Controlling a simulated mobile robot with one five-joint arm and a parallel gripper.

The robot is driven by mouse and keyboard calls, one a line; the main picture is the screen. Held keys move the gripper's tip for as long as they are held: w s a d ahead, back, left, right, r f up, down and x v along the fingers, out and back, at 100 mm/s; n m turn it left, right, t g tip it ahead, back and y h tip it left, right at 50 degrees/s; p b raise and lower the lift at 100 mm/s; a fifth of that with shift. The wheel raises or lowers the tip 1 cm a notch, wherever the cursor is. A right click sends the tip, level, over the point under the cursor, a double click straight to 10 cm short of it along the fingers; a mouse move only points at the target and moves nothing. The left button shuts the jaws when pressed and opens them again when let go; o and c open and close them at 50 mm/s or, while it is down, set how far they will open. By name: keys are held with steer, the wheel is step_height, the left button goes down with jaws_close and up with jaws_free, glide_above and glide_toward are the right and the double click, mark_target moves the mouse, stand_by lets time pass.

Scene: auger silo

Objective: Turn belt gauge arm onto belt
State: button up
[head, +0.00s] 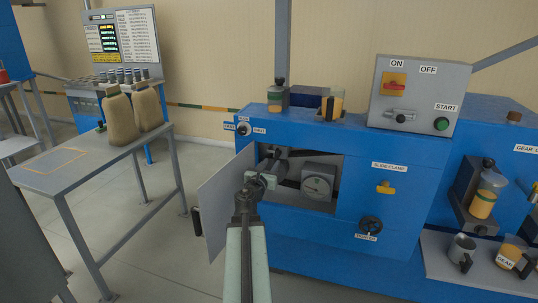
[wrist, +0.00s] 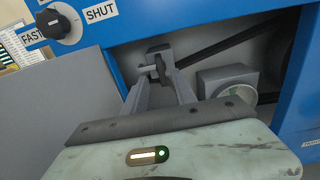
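The belt gauge appears to be the grey box with a round dial (head: 319,183) inside the open bay of the blue machine. It also shows in the wrist view (wrist: 228,82), right of my fingers. A dark belt (wrist: 225,38) runs diagonally above it. My gripper (head: 258,180) reaches into the left part of the bay, left of the dial box. In the wrist view, a small grey piece with a dark upright bar (wrist: 160,66) shows at the fingertips. I cannot tell whether this is the gauge arm, or whether the fingers grip it.
A grey door (head: 228,200) stands open at the bay's left edge. A FAST/SHUT knob (wrist: 61,22) is close above left. A yellow slide clamp handle (head: 385,187) and a black handwheel (head: 370,225) are to the right. A table with sacks (head: 122,118) stands left.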

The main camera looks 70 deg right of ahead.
mark_target(276, 156)
steer(key=d, duration=0.8)
steer(key=shift+w, duration=0.25)
steer(key=shift+a, duration=0.1)
jaws_close()
